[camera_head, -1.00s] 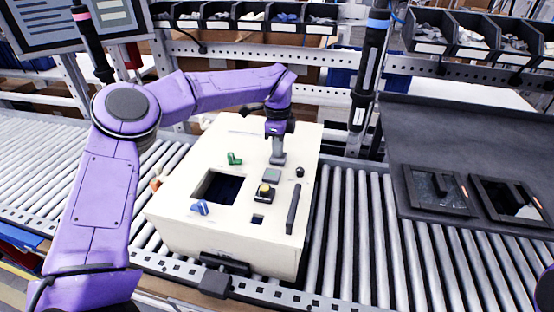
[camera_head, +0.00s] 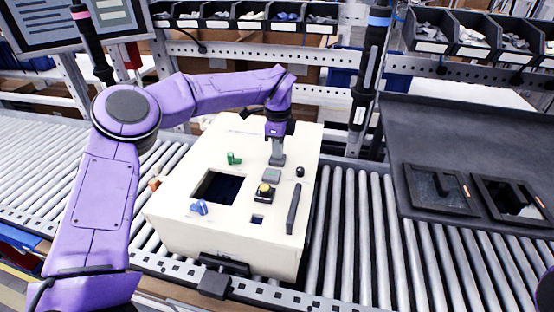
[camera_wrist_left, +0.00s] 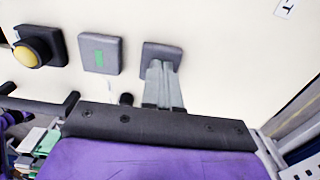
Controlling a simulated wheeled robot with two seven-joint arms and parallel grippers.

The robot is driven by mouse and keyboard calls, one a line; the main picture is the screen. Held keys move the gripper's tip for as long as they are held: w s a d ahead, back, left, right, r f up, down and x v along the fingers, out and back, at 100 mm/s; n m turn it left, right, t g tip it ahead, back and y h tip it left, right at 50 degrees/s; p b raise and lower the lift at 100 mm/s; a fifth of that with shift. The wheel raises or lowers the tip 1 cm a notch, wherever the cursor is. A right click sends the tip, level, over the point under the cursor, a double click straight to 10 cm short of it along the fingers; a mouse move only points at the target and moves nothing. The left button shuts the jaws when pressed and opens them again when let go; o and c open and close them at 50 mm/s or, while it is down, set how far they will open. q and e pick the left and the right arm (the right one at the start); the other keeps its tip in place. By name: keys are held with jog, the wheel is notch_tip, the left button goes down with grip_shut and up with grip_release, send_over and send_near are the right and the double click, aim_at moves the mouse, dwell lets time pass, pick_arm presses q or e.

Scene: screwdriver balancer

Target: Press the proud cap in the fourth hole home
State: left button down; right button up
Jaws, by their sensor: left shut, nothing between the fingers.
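The cream box (camera_head: 170,225) stands on the roller conveyor with a row of square fittings on its top. My left gripper (camera_head: 277,160) is shut and points down at the farthest grey square cap in that row. In the left wrist view its closed fingertips (camera_wrist_left: 163,68) meet the face of this grey cap (camera_wrist_left: 150,50) and seem to touch it. They hide part of it, and I cannot tell how far it stands up. Beside it are a grey cap with a green mark (camera_wrist_left: 99,56), also in the head view (camera_head: 271,175), and a yellow button (camera_head: 264,189).
The box top also has a small square hole (camera_head: 258,219), a large opening (camera_head: 222,187), a black handle (camera_head: 293,209), a black knob (camera_head: 300,172), a green piece (camera_head: 234,159) and a blue piece (camera_head: 199,208). A dark table (camera_head: 450,130) with framed panels is at right.

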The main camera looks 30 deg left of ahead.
pick_arm(q)
jog(key=shift+r+p, duration=1.45)
jog(key=shift+r, duration=1.2)
